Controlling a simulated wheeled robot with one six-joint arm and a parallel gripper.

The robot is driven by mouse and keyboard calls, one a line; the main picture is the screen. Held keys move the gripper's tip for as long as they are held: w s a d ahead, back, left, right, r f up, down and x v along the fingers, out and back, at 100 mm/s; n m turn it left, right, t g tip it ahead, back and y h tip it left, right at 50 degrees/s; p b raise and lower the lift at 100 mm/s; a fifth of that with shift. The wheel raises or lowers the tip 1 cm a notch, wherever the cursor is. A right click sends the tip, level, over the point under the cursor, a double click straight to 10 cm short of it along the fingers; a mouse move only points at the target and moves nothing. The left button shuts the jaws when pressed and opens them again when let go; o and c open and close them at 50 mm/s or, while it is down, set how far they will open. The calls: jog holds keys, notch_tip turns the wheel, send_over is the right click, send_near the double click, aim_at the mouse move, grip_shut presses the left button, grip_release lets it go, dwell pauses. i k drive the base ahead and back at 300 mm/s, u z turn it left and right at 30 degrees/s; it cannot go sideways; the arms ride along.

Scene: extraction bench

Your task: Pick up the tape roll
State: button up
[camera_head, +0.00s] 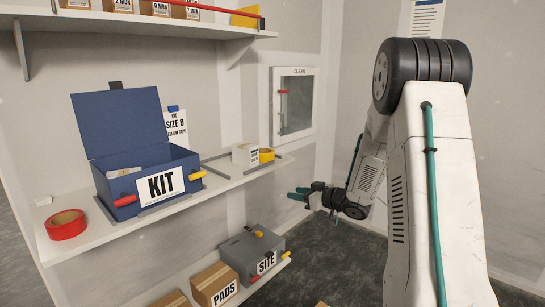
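A red tape roll (66,223) lies flat near the left end of the middle shelf (100,232), left of the blue kit box. A yellow roll (266,155), which looks like tape, sits farther right on the same shelf, beside a white roll-like item (245,154) with a printed label. My gripper (297,193) is right of the shelf, lower than the yellow roll and apart from both rolls.
The open blue box marked KIT (150,180) stands between the rolls; a card (177,130) behind it mentions yellow tape. A grey SITE box (252,252) and a PADS carton (215,285) sit below. A wall cabinet (293,102) is at the back. Floor beneath my arm is open.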

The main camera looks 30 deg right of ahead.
aim_at(266, 154)
jog(key=z, duration=0.55)
jog(key=i, duration=1.4)
jog(key=u, duration=0.5)
